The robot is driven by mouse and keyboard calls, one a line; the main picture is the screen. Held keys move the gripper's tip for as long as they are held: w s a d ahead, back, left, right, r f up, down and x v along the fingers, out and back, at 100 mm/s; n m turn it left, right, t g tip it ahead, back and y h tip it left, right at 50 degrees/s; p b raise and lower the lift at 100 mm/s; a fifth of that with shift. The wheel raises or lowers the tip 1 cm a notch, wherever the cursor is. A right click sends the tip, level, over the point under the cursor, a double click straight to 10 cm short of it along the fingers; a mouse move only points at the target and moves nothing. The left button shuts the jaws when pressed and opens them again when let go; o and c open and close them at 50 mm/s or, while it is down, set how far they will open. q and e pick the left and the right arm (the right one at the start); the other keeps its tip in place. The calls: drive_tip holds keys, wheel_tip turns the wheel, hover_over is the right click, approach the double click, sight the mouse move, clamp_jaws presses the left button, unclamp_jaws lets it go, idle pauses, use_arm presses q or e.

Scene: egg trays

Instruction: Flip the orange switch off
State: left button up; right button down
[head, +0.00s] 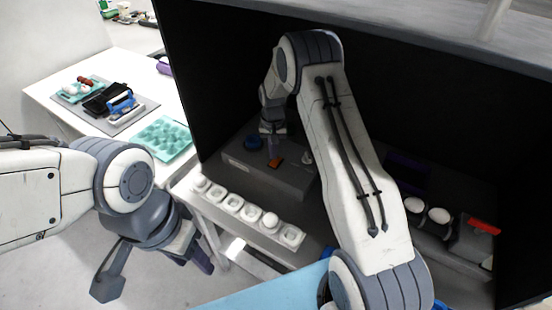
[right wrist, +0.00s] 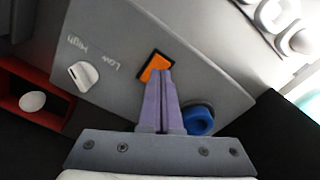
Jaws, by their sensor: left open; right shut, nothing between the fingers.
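The orange switch (right wrist: 156,66) sits in a black frame on the top of a grey control box (right wrist: 125,40). It also shows in the head view (head: 275,162), on the box (head: 245,172) inside the dark enclosure. My right gripper (right wrist: 163,75) is shut and empty, its purple fingertips at the edge of the switch and overlapping it in the right wrist view. I cannot tell whether they touch it. My left gripper (head: 150,275) is open and empty outside the enclosure, low at the left.
A blue knob (right wrist: 199,121) and a white knob (right wrist: 83,75) marked Low and High flank the switch. A white tray row (head: 240,210) with eggs stands in front of the box. A red holder (right wrist: 40,110) with an egg is beside it. A white table (head: 60,95) holds trays.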

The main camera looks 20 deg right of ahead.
sight(274, 164)
drive_tip(key=shift+r+p, duration=1.3)
drive_tip(key=shift+r, duration=1)
